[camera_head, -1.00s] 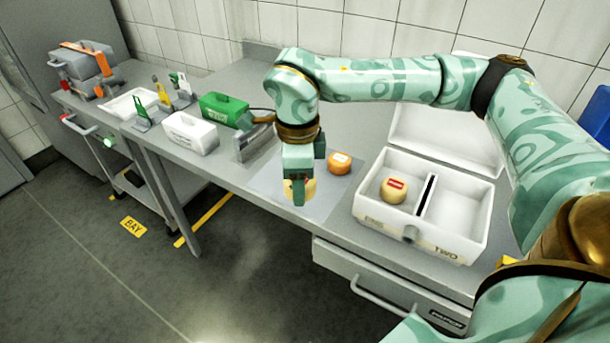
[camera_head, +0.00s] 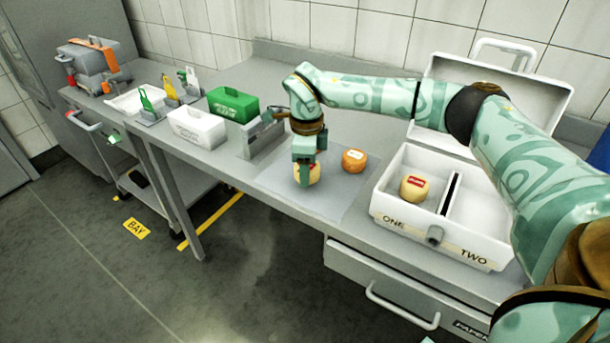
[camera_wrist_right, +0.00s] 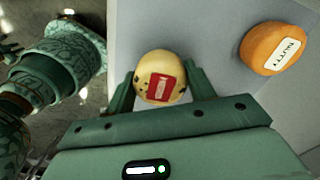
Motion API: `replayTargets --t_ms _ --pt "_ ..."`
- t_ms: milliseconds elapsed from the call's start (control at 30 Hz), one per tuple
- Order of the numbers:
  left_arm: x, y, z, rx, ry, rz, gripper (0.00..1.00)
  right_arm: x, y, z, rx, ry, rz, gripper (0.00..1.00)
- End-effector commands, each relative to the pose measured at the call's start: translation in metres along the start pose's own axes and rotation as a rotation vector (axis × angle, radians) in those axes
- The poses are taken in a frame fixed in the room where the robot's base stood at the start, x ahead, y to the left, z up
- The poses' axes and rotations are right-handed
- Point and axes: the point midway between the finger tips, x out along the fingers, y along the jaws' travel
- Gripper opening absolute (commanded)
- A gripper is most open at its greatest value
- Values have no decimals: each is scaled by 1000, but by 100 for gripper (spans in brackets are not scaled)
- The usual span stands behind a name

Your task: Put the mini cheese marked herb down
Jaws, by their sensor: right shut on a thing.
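A pale yellow mini cheese with dark specks (camera_head: 315,173) sits between the fingers of my right gripper (camera_head: 305,176). In the right wrist view the same cheese (camera_wrist_right: 150,82) shows a red label whose print I cannot read. The right gripper (camera_wrist_right: 158,88) is shut on it, one finger on each side. It is over or on the grey mat (camera_head: 275,180); I cannot tell whether it touches. An orange mini cheese (camera_head: 354,160) rests on the mat to the right. Its white label reads NUTTY in the wrist view (camera_wrist_right: 272,48). My left gripper is out of view.
A white two-part box (camera_head: 465,253), marked ONE and TWO, stands right of the mat. A red-labelled cheese (camera_head: 413,189) lies in ONE; TWO looks empty. A grey metal stand (camera_head: 262,140), a green box (camera_head: 232,104) and a white box (camera_head: 197,127) stand left.

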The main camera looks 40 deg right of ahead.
Motion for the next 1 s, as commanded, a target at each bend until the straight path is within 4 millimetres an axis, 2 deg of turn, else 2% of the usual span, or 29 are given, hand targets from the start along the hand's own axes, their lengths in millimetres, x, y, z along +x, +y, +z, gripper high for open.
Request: replayTargets --t_ms 33,100,433,467,533,867,1000 --pt "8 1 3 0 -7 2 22 16 0 0 0 4 5 29" --pt "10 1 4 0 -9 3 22 22 0 0 0 3 3 29" --pt "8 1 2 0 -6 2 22 20 0 -1 0 2 0 29" --pt "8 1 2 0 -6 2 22 21 0 -1 0 2 0 57" --pt "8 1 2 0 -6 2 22 21 0 -1 0 2 0 76" --pt "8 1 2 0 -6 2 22 18 0 -1 1 1 0 76" --pt "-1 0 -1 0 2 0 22 -5 0 0 1 -2 -4 76"
